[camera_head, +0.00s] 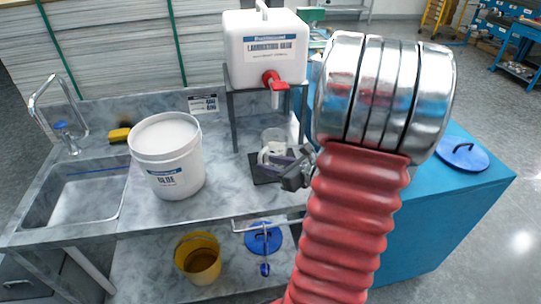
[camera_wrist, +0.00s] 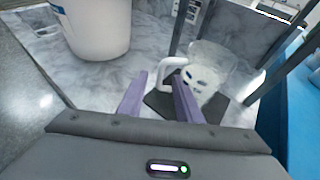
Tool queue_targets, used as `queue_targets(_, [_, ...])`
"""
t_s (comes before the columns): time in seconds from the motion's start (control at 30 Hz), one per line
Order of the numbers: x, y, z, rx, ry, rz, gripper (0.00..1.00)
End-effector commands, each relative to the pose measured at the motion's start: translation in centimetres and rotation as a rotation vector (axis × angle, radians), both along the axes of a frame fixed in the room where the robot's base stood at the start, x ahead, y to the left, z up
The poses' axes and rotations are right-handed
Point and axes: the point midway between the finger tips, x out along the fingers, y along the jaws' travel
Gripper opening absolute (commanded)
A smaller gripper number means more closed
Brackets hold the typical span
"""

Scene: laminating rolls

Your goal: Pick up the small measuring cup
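The small measuring cup (camera_wrist: 212,68) is clear, with dark markings and a white handle (camera_wrist: 167,66), in the right half of the wrist view. It stands on a dark mat (camera_wrist: 158,103). In the head view the cup (camera_head: 273,137) is under the dispenser's red tap, partly hidden by my gripper. My gripper (camera_wrist: 160,77) has two purple fingers spread apart with nothing clasped. The handle shows between and just beyond the fingertips; I cannot tell whether it touches the right finger. In the head view my gripper (camera_head: 284,165) is at the cup's near right side.
A white glue bucket (camera_head: 168,160) stands left of the cup; a sink (camera_head: 75,195) is farther left. The white dispenser (camera_head: 265,50) sits on a dark metal stand (camera_head: 233,115) around the cup. A yellow bucket (camera_head: 198,260) is below the counter. A blue cabinet (camera_head: 425,225) is right.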

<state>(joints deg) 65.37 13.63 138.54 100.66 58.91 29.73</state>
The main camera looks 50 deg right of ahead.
Motion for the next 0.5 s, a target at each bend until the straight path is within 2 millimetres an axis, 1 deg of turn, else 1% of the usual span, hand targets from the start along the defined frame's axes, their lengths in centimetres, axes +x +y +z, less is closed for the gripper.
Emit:
queue_targets(0.1, [0.32,0.01,-0.17,0.001,0.0,0.0,0.32])
queue_targets(0.37, [0.35,0.02,-0.15,0.001,0.0,0.0,0.32])
queue_targets(0.5, [0.96,0.08,-0.47,0.002,0.0,0.002,0.32])
